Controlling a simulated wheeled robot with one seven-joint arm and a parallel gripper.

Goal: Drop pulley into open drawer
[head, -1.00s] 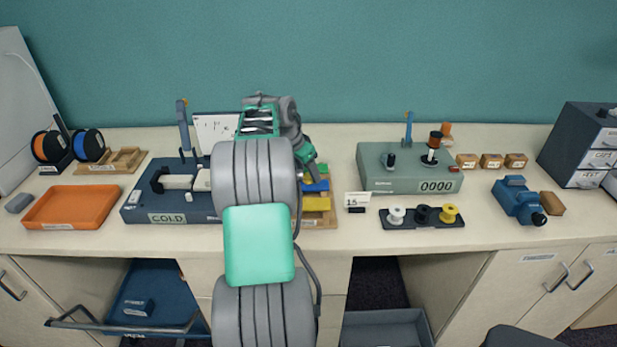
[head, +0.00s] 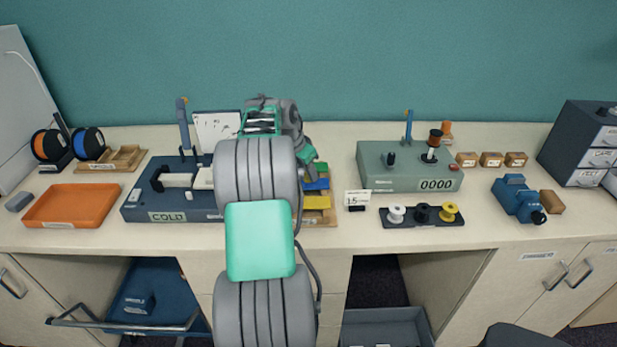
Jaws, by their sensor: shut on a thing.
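My arm rises through the middle of the head view. My gripper (head: 308,160) is at its far end, low over the back of the counter, beside a wooden stand with blue and yellow blocks (head: 317,201). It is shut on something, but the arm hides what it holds. I cannot make out a pulley in the jaws. White (head: 396,214), black (head: 421,212) and yellow (head: 448,211) spool-like pieces stand on a dark rack to the right.
An orange tray (head: 72,206) lies at left. A dark device marked COLD (head: 168,216) stands partly behind my arm. A green counter box (head: 400,180) and a blue tool (head: 517,198) are at right. A grey bin (head: 385,328) is below the counter.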

